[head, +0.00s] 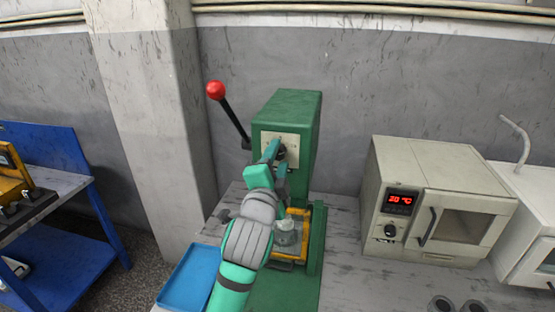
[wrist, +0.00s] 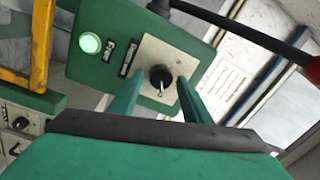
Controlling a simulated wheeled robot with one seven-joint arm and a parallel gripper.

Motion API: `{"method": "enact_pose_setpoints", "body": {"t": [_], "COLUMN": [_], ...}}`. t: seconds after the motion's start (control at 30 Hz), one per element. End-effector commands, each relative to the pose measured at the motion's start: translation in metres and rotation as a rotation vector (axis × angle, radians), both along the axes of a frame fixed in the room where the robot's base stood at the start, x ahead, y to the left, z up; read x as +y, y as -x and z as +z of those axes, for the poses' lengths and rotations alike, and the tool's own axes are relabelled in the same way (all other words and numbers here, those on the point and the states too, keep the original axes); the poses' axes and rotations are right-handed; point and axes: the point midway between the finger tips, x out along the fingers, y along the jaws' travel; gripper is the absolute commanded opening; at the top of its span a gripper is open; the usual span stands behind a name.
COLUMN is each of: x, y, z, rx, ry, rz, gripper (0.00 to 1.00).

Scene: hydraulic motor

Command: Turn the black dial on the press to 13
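The green press (head: 290,115) stands on the bench in the head view, with a pale dial plate on its upper front. In the wrist view the black dial (wrist: 160,76) sits on the pale plate (wrist: 168,60), with a light pointer at its lower edge. The numbers around it are too small to read. My gripper (wrist: 155,88) points at the dial, with one finger on each side and visible gaps, so it is open. Whether the fingertips reach the dial's depth is unclear. In the head view my gripper (head: 276,158) hides most of the dial.
A lever with a red ball (head: 215,90) sticks out left of the press. A lit green button (wrist: 90,43) is on the press face. A blue tray (head: 188,278) lies at front left. A beige oven (head: 435,200) reading 20 °C stands to the right.

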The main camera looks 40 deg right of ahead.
Motion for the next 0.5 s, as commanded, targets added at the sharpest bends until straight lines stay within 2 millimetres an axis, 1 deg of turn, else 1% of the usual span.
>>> {"method": "enact_pose_setpoints", "body": {"t": [0.33,0.43,0.5], "x": [0.002,0.008,0.016], "y": [0.001,0.006,0.012], "z": [0.000,0.000,-0.001], "rx": [0.000,0.001,0.000], "ry": [0.001,0.002,0.003], "rz": [0.001,0.002,0.003], "gripper": [0.47,0.47,0.47]}}
